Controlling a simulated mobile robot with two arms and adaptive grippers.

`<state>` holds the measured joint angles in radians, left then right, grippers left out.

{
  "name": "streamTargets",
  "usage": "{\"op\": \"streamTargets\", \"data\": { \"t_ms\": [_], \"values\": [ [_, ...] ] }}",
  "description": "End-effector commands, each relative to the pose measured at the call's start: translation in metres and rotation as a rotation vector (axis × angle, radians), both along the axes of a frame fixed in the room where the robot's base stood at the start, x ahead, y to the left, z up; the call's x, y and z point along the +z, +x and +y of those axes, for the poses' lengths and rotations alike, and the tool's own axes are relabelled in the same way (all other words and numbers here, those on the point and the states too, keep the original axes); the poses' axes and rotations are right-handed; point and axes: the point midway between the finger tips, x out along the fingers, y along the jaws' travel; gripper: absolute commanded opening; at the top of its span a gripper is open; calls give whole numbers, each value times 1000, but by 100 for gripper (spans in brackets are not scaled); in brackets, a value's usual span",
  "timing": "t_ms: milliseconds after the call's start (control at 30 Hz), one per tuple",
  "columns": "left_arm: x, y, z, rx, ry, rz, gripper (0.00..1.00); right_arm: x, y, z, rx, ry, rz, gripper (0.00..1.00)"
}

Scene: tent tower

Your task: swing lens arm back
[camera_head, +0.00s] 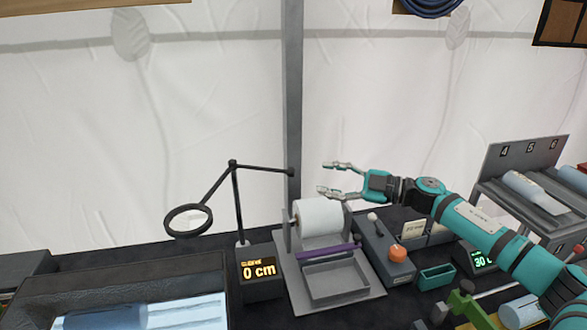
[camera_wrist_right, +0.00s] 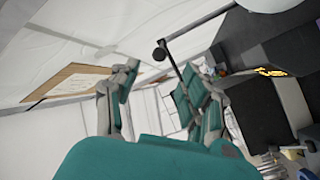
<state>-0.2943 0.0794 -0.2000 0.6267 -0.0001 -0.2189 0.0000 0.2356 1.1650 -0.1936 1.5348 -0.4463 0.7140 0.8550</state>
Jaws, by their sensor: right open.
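The lens arm (camera_head: 262,168) is a thin black rod on top of an upright black post (camera_head: 238,205). Its left part slopes down to a black ring lens (camera_head: 188,220), which hangs over the left side of the bench. Its right end is a small knob (camera_head: 291,172), which also shows in the right wrist view (camera_wrist_right: 160,52). My right gripper (camera_head: 326,178) is open and empty, its fingers pointing left, just right of the knob. In the right wrist view the knob appears beyond and between the open fingers (camera_wrist_right: 158,72). My left gripper is not in view.
A display (camera_head: 262,270) reading 0 cm stands at the post's foot. A white roll (camera_head: 320,217) on a grey stand sits below my right gripper. A light box (camera_head: 170,312) is at front left. A grey rack (camera_head: 525,195) with bottles stands at right.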

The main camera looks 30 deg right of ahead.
Motion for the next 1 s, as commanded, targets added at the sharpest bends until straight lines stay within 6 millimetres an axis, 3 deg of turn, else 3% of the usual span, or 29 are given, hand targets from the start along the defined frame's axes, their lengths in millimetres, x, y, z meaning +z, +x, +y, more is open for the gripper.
{"op": "streamTargets", "data": {
  "t_ms": [33,400,867,1000],
  "values": [
    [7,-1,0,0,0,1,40,7,7,8,3,3,-7,46],
    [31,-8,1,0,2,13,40,4,56,53,1,2,-3,46],
    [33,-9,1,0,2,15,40,0,66,63,1,-1,0,46],
    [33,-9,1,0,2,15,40,0,66,63,1,-1,-1,31]
  ]
}}
